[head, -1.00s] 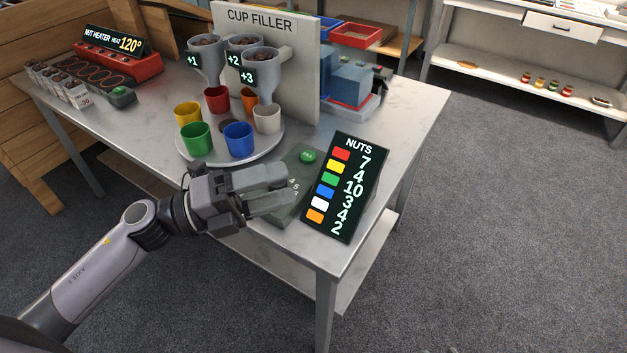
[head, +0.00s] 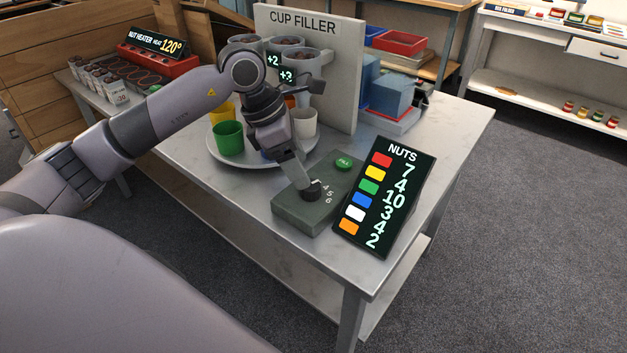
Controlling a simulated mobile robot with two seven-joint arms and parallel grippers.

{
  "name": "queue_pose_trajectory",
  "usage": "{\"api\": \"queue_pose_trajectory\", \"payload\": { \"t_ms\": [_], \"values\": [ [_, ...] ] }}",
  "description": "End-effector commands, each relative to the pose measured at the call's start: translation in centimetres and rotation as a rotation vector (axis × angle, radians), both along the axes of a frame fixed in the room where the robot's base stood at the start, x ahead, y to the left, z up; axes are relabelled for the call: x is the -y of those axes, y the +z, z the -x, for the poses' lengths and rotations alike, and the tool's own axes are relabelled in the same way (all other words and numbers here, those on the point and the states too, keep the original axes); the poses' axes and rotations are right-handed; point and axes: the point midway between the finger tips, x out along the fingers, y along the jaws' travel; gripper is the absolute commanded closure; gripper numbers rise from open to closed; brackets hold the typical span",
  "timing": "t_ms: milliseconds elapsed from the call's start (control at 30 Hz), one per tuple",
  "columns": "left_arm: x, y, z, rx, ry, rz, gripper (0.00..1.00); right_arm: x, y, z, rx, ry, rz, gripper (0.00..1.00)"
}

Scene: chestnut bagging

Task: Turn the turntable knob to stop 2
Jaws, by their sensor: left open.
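The grey-green control box (head: 293,214) sits on the table's near side, with a green FILL button (head: 344,162) on top. The digits 4, 5 and 6 show on it; the other stop marks are hidden. A dark round piece, apparently the knob (head: 314,192), shows at my left gripper's tip; its pointer cannot be made out. My left gripper (head: 300,182) points down over the box, open, with its fingers at the knob. Whether they touch it I cannot tell. The turntable (head: 222,157) carries green, yellow and white cups, partly hidden by my arm. My right gripper is out of view.
The NUTS board (head: 385,200) stands right beside the control box. The CUP FILLER panel (head: 335,60) and its hoppers (head: 312,60) rise behind the turntable. The red nut heater (head: 160,62) is at the far left. The table's front left is clear.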

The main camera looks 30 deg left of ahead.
Motion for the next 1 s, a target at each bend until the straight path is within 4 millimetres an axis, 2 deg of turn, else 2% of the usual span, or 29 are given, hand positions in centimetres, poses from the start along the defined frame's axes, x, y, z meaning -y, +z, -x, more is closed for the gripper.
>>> {"api": "queue_pose_trajectory", "payload": {
  "t_ms": [100,300,633,667,800,833,1000],
  "values": [
    [0.7,-1.9,-0.5,-0.003,-0.001,0.004,0.33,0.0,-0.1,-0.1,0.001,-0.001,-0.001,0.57],
    [1.3,-4.0,-1.0,-0.001,0.000,0.004,0.33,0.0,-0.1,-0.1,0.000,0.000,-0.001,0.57],
    [1.5,-4.4,-1.2,0.000,0.000,0.004,0.33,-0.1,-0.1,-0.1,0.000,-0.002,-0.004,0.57],
    [1.5,-4.4,-1.2,0.000,0.000,0.004,0.40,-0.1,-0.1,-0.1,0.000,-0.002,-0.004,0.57],
    [1.5,-4.4,-1.2,0.000,0.000,0.004,0.85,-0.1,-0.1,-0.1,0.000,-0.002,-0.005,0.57],
    [1.5,-4.4,-1.2,0.000,0.000,0.004,0.89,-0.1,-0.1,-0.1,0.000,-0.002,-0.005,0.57],
    [1.5,-4.4,-1.2,0.000,0.003,0.004,0.89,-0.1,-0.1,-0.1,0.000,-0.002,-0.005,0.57]
  ]
}}
